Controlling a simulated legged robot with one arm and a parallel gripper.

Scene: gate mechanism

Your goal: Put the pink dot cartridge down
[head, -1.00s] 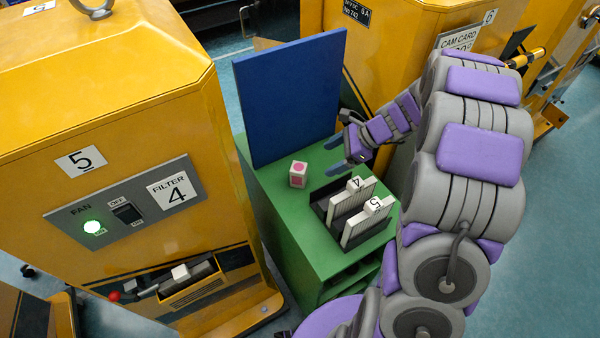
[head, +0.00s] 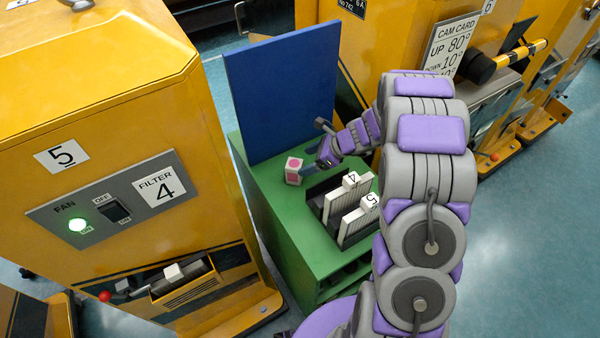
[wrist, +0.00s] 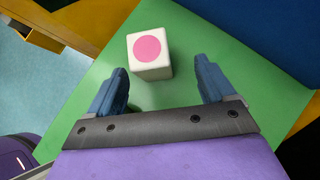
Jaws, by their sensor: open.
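The pink dot cartridge (head: 293,170) is a small white block with pink dots, standing on the green cabinet top (head: 262,177) in front of the blue panel. In the wrist view the cartridge (wrist: 150,54) lies just ahead of my fingertips, with a pink dot on the face toward the camera. My gripper (head: 309,172) is open close beside the cartridge, on its right in the head view. In the wrist view my gripper (wrist: 160,78) has its two blue fingers spread wide, with a gap to the cartridge's sides.
A dark rack (head: 317,202) holds white cartridges marked 4 and 5 close by on the cabinet. The blue panel (head: 281,92) stands upright behind.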

